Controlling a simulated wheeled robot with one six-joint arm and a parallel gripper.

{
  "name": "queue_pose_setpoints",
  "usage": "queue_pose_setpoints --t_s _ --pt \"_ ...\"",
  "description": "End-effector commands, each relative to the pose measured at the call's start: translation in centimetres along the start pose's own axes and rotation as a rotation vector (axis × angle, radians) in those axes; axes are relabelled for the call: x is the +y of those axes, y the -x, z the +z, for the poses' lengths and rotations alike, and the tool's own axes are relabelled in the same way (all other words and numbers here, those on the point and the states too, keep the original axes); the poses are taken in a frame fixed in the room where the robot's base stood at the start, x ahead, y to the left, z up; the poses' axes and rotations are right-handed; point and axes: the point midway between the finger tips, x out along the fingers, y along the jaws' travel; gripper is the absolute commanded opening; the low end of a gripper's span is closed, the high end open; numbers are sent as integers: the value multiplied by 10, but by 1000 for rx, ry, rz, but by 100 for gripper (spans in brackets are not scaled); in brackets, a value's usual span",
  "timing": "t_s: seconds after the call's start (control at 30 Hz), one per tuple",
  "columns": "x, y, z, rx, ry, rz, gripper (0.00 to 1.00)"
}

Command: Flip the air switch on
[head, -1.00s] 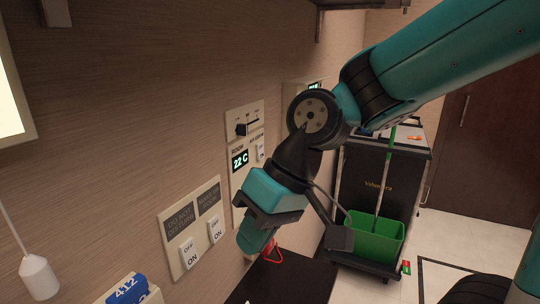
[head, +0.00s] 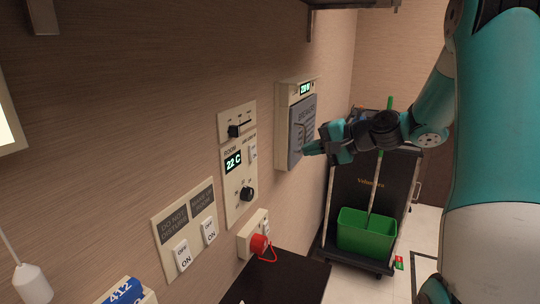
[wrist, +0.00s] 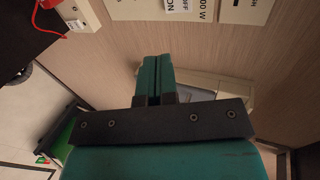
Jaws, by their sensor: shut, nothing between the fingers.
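A cream wall box (head: 284,95) has a lit green display at its top and a grey cover (head: 303,125) on its front, which appears closed; no switch shows behind it. The box also shows behind my fingers in the wrist view (wrist: 205,84). My gripper (head: 307,148) is shut and empty at the right edge of the grey cover; I cannot tell whether it touches it. Its closed teal fingers show in the wrist view (wrist: 153,66). A small white rocker switch (head: 253,152) sits on the wall left of the box, under a small label too blurred to read surely.
A thermostat panel (head: 232,200) reads 22 C and has black knobs. Two service switches (head: 195,245) are lower left. A cart with a green bucket (head: 365,232) stands right, beyond the box.

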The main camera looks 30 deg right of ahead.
Motion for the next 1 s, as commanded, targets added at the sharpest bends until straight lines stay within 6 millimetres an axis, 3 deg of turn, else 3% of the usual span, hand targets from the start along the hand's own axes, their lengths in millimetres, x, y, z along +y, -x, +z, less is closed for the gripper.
queue_pose_setpoints --t_s 0.17,0.7,1.0 --pt "-2 -16 1 -6 0 0 0" --pt "-10 -120 2 -5 3 2 0" --pt "-12 -138 1 -2 2 1 0"
